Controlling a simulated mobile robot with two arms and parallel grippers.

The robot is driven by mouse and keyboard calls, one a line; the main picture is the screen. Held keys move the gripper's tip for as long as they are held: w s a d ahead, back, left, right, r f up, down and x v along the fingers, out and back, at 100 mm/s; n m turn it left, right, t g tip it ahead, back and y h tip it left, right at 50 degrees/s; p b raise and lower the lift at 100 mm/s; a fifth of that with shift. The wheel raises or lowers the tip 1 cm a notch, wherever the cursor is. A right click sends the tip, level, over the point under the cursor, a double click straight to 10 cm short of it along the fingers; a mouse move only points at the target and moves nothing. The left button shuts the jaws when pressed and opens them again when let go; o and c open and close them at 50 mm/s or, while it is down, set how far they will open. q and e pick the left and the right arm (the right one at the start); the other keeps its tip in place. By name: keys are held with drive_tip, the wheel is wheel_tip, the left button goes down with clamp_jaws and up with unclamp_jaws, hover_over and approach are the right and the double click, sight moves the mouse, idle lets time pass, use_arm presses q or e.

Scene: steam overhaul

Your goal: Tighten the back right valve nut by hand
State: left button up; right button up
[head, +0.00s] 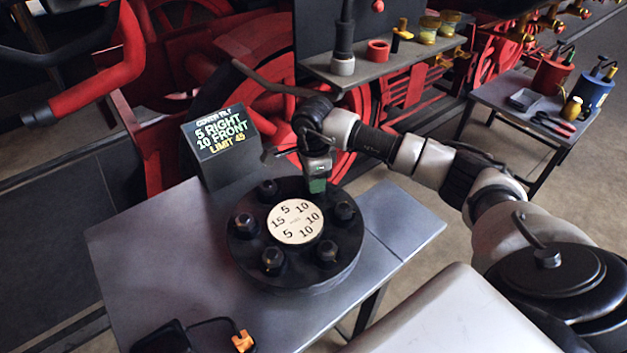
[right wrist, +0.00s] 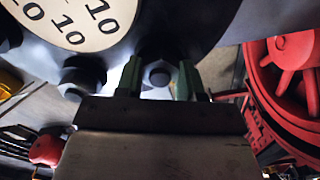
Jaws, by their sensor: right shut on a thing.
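The round black valve cover (head: 253,252) lies on a grey table, with several dark nuts around its rim and a cream dial marked 5, 10 and 15. My right gripper (head: 317,186) points down at the cover's back right. It is shut on the back right valve nut (right wrist: 159,74), with its green-lined fingers (right wrist: 159,80) on either side of it in the right wrist view. In the head view the gripper hides this nut. A neighbouring nut (head: 344,212) stands free to the right. My left gripper is not in view.
A dark sign (head: 222,133) behind the cover reads 5 right, 10 front, limit 45. A grey shelf (head: 385,66) with small parts stands behind my right arm. A side table (head: 490,95) holds red and blue cans. An orange-ended cable (head: 243,341) lies at the table's front.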

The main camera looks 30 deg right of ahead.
drive_tip(key=shift+m, duration=0.8)
drive_tip(key=shift+r, duration=0.1)
drive_tip(key=o, duration=0.9)
drive_tip(key=shift+o, duration=0.2)
wheel_tip(320, 180, up, 11)
drive_tip(key=b, duration=0.2)
drive_tip(key=shift+f, duration=0.2)
